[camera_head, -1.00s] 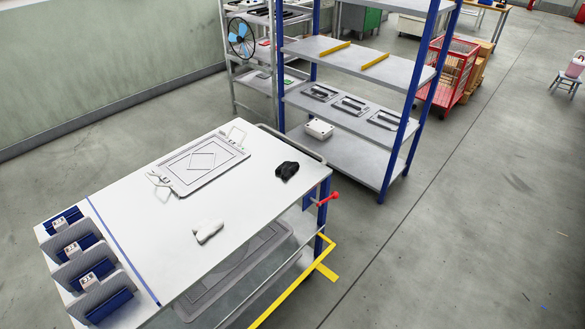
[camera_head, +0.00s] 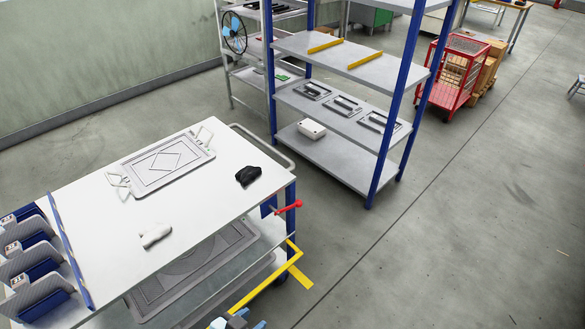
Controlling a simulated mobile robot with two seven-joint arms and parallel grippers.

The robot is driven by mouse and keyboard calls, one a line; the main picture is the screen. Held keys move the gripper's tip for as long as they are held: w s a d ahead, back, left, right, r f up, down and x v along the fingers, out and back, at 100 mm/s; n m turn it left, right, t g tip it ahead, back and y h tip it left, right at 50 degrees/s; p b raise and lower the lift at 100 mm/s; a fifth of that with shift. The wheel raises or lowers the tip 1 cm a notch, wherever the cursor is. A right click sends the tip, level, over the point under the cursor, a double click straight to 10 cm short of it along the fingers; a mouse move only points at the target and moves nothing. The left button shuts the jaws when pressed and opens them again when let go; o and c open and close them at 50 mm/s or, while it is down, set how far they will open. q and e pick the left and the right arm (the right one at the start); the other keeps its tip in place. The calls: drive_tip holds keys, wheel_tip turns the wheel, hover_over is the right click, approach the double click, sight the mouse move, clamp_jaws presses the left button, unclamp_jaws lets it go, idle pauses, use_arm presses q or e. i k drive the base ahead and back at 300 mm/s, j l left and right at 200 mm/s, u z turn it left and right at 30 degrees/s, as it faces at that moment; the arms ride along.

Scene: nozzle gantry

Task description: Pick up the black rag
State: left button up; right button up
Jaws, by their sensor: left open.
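The black rag (camera_head: 247,175) lies crumpled on the white top of the table (camera_head: 195,205), near its right edge. My left gripper (camera_head: 238,317) just shows at the bottom edge of the head view, mostly cut off. It is open and empty, in front of the table and well apart from the black rag. My right gripper is not in view.
A white rag (camera_head: 155,235) lies nearer the front of the tabletop. A grey framed plate (camera_head: 167,163) lies at the back. A red handle (camera_head: 289,207) sticks out at the right corner. A shelf rack (camera_head: 335,155) stands behind.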

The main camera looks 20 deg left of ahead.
sight(250, 173)
drive_tip(key=i+l+z, duration=0.5)
drive_tip(key=i, duration=0.25)
drive_tip(key=i+l+z, duration=0.25)
drive_tip(key=i+u, duration=0.85)
drive_tip(key=i+l+u, duration=0.25)
drive_tip(key=u, duration=0.2)
drive_tip(key=i+u, duration=0.1)
drive_tip(key=u, duration=0.3)
drive_tip(key=i+l+u, duration=0.1)
drive_tip(key=u, duration=0.3)
drive_tip(key=i+l+u, duration=0.15)
drive_tip(key=u, duration=0.3)
drive_tip(key=l+u, duration=0.1)
drive_tip(key=u, duration=0.3)
drive_tip(key=i+l+u, duration=0.15)
drive_tip(key=u, duration=0.3)
drive_tip(key=i+l+u, duration=0.15)
drive_tip(key=u, duration=0.3)
drive_tip(key=l+u, duration=0.45)
drive_tip(key=i+l+u, duration=0.15)
drive_tip(key=l+u, duration=0.15)
